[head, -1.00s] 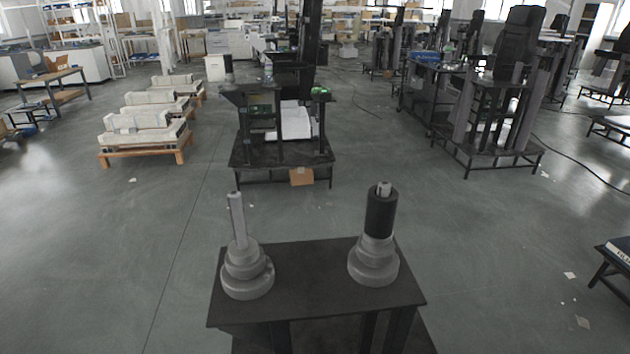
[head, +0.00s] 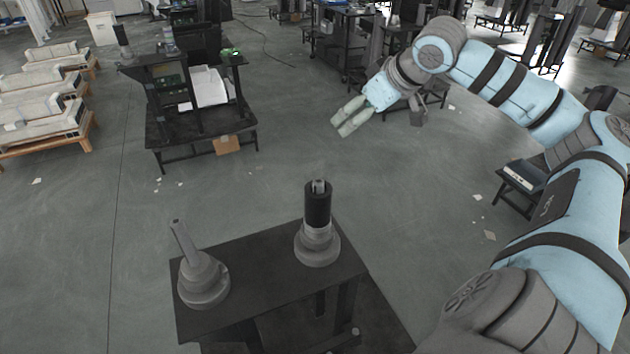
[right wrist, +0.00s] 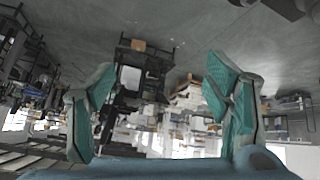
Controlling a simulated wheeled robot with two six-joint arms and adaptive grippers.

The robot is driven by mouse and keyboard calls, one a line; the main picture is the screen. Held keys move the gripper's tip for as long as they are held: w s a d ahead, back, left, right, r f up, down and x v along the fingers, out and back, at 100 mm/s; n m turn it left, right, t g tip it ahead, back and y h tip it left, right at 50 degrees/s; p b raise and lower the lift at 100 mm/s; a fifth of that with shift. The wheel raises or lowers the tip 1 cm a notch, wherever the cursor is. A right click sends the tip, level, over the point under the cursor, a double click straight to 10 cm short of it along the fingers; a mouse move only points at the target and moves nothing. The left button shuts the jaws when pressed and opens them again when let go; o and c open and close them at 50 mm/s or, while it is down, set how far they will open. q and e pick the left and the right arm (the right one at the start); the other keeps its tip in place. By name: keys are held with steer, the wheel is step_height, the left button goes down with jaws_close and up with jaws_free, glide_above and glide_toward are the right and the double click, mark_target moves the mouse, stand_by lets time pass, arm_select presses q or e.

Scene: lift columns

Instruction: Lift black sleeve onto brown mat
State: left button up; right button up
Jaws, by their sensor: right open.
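The black sleeve (head: 317,205) stands upright around a grey post on the right stepped grey base (head: 317,246), at the right end of a dark table (head: 250,262). The post's tip shows above the sleeve. A second stepped base (head: 203,281) at the left end carries a bare grey post (head: 184,240). My right gripper (head: 342,127) is in the air above and beyond the sleeve, apart from it. In the right wrist view its two teal-padded fingers (right wrist: 160,105) are spread with nothing between them. No brown mat is seen. My left gripper is not in view.
A black workstation (head: 200,130) with a cardboard box (head: 228,145) stands on the floor behind the table. Pallets with pale blocks (head: 40,105) are at the left. A low dark stand (head: 525,180) is at the right. The floor around the table is mostly clear.

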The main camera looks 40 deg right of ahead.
mark_target(322, 183)
steer(key=s+a+f+g+y, duration=0.1)
steer(key=s+a+f+g, duration=0.15)
steer(key=a, duration=0.75)
steer(key=shift+g, duration=0.55)
steer(key=x, duration=0.3)
steer(key=b+x, duration=0.1)
steer(key=x, duration=0.2)
steer(key=d+x, duration=0.1)
steer(key=x, duration=0.2)
steer(key=shift+s+f+b, duration=0.15)
steer(key=shift+s+b, duration=0.1)
steer(key=shift+b, duration=0.15)
steer(key=f, duration=0.2)
steer(key=a+f+b, duration=0.1)
steer(key=f, duration=0.1)
steer(key=shift+w+f, duration=0.15)
steer(key=shift+w, duration=0.05)
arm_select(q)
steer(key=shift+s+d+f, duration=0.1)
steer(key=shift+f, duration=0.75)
arm_select(e)
steer(key=shift+w, duration=0.15)
steer(key=shift+c, duration=0.2)
steer(key=shift+d, duration=0.1)
steer(key=c, duration=1.3)
